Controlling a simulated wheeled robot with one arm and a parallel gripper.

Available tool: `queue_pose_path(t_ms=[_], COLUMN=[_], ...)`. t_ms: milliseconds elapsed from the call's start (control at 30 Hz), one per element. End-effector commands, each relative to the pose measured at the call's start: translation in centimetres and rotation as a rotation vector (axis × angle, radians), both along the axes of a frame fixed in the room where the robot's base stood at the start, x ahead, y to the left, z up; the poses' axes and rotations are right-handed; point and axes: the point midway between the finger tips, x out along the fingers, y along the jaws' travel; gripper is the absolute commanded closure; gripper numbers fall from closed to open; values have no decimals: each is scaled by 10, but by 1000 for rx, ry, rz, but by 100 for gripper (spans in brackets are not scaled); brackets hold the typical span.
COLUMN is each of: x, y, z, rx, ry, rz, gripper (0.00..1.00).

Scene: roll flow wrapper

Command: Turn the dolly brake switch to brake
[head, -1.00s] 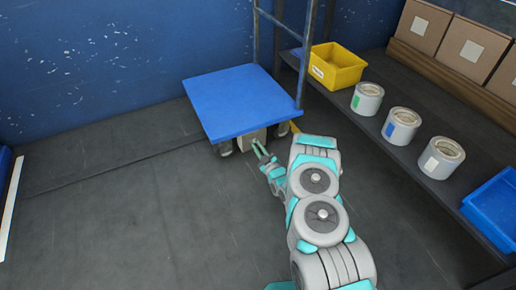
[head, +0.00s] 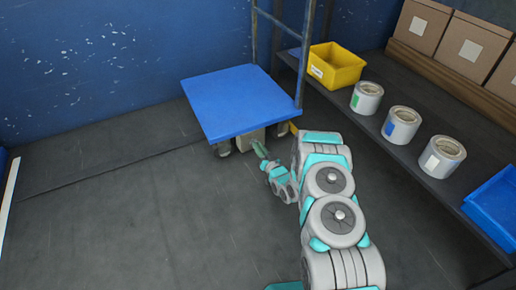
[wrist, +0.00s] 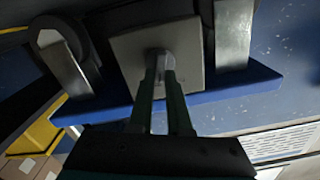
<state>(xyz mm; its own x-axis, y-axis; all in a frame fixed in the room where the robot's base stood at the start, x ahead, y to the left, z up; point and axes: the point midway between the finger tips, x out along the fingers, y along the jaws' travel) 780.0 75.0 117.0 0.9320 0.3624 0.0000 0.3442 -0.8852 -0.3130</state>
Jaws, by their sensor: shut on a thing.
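The blue dolly (head: 238,98) stands against the wall, with a pale box-like plate (head: 249,142) under its front edge. In the wrist view the square grey plate (wrist: 190,78) carries a small grey switch knob (wrist: 160,58) at its middle. My gripper (head: 260,148) reaches under the dolly's front edge. In the wrist view my gripper (wrist: 161,72) has its two green fingers on either side of the knob, shut on it. The fingers partly hide the knob, and no brake marking can be read.
Dolly wheels (head: 224,149) flank the plate. A dark shelf (head: 408,155) on the right holds a yellow bin (head: 338,68), several cans, a blue bin (head: 495,208) and cardboard boxes (head: 470,45). The grey floor (head: 120,220) at left is clear.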

Motion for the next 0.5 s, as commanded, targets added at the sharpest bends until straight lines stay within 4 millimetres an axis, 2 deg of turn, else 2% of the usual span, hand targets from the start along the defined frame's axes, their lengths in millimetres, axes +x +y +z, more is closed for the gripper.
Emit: queue_pose_path(t_ms=[233,500], x=[0,0], y=[-1,-2], z=[-2,-2], rx=[129,195], ry=[53,78], rz=[2,0], gripper=[100,100])
